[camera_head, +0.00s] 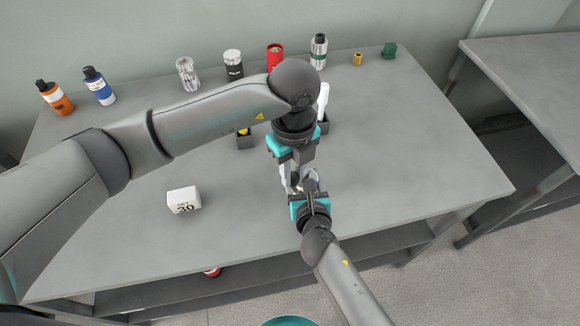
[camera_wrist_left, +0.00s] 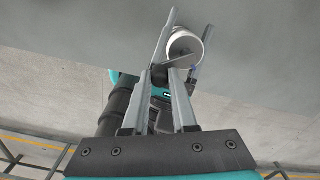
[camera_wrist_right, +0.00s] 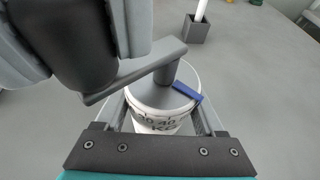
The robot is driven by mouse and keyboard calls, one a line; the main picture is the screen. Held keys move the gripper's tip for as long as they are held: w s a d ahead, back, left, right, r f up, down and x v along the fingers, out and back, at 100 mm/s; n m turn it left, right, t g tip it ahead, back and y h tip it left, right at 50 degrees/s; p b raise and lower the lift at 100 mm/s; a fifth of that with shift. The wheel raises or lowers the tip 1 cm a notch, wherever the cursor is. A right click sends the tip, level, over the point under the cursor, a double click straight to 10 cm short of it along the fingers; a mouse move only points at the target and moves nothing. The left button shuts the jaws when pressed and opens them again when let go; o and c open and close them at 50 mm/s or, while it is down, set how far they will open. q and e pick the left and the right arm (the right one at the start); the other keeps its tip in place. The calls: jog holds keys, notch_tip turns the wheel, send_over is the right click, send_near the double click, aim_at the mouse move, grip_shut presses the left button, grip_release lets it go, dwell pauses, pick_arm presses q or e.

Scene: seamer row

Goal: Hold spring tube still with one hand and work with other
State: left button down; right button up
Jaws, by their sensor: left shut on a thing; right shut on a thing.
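The spring tube (camera_wrist_right: 160,110) is a white cylinder with dark printing, including "40" and "KG". My right gripper (camera_head: 308,190) is shut on it, one finger on each side, over the front of the table. A grey crank bar (camera_wrist_right: 140,72) runs from a post at the tube's top, and a blue bar (camera_wrist_right: 187,92) lies at its rim. The crank's black knob (camera_wrist_left: 160,75) sits between the fingertips of my left gripper (camera_head: 291,178), which is shut on it. The tube also shows in the left wrist view (camera_wrist_left: 184,43). Its underside is hidden.
Along the back stand an orange bottle (camera_head: 56,99), a blue bottle (camera_head: 99,87), several cans and a green block (camera_head: 389,50). A white "30" box (camera_head: 184,200) is left of my grippers. Dark holders stand behind them, one with a white stick (camera_head: 323,98). The table's right side is clear.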

aim_at(296, 177)
pick_arm(q)
jog(key=shift+s+d+n, duration=0.2)
jog(key=shift+d+n, duration=0.15)
jog(key=shift+n, duration=0.65)
jog(key=c, duration=0.7)
grip_release()
notch_tip(296, 177, up, 12)
jog(key=shift+r, duration=0.1)
